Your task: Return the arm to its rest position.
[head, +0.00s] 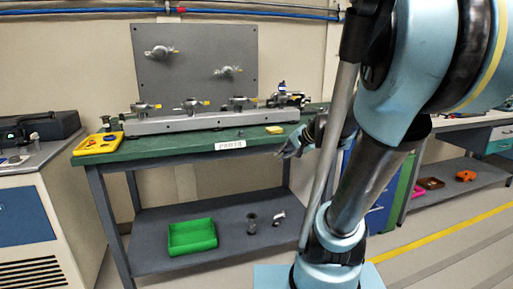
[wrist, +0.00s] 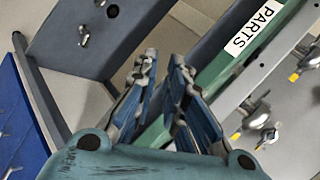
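My arm rises at the right of the head view and reaches forward over the floor toward the green-topped bench (head: 185,149). My gripper (head: 283,152) is in front of the bench's right part, near the height of its front edge. In the wrist view, my gripper (wrist: 165,62) shows two blue-padded fingers with a gap between them and nothing held. The bench's green edge, with its PARTS label (wrist: 250,31), lies beyond the fingers; I cannot tell the exact distance.
A rail with several clamps (head: 210,121) stands on the bench, with a yellow tray (head: 98,143) at its left. A green bin (head: 192,237) and small metal parts sit on the lower shelf. A cabinet (head: 28,215) stands left. A blue cabinet (head: 380,200) stands behind my arm.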

